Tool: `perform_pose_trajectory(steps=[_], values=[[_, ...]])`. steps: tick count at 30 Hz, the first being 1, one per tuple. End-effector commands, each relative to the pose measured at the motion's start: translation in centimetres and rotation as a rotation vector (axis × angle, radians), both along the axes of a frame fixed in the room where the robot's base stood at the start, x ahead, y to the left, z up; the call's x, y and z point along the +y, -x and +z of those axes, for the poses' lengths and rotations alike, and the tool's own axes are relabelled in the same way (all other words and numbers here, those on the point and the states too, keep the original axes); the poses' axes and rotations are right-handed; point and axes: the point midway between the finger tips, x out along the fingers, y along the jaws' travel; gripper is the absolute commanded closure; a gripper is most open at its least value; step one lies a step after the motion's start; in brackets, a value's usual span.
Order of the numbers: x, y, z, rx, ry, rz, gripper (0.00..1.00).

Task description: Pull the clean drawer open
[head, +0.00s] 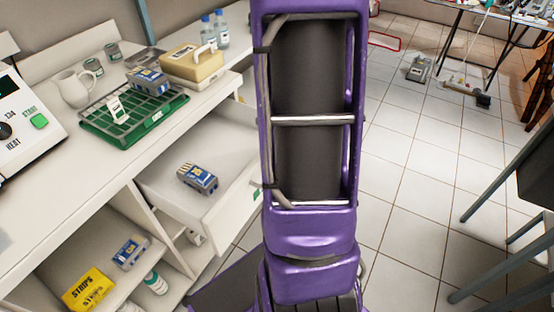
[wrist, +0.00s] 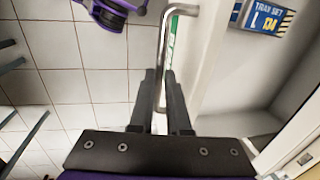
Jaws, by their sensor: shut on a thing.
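The white drawer (head: 217,154) is pulled out from the counter in the head view, with a blue and grey box (head: 197,178) inside it. Its front has a green label (head: 257,194). In the wrist view, the metal bar handle (wrist: 163,42) runs between the dark fingers of my gripper (wrist: 167,75), which is shut on it. The drawer's white front (wrist: 187,52) is just right of the handle. In the head view my arm hides the gripper and handle.
The counter holds a green rack (head: 133,122), a cream box (head: 190,66), a white jug (head: 73,88) and a heater unit (head: 20,118). Shelves below hold a yellow strips box (head: 88,289). Tiled floor right of my arm is open, with table legs at the far right.

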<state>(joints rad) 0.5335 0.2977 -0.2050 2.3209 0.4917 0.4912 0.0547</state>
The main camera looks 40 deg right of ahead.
Motion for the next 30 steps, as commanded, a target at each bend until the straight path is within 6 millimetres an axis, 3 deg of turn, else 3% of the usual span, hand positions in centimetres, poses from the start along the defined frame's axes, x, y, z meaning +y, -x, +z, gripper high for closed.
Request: perform_pose_trajectory(steps=[1,2,4,13,17,30], values=[[-0.1,-0.1,0.1,-0.003,0.001,0.0,1.0],[-0.1,-0.1,0.1,-0.003,0.001,0.0,0.83],[-0.1,-0.1,0.1,-0.003,0.001,0.0,0.73],[0.0,-0.1,0.2,-0.001,0.001,0.0,0.73],[-0.1,0.1,1.2,-0.002,0.001,-0.001,0.73],[-0.6,1.4,9.2,-0.002,0.001,-0.002,0.73]])
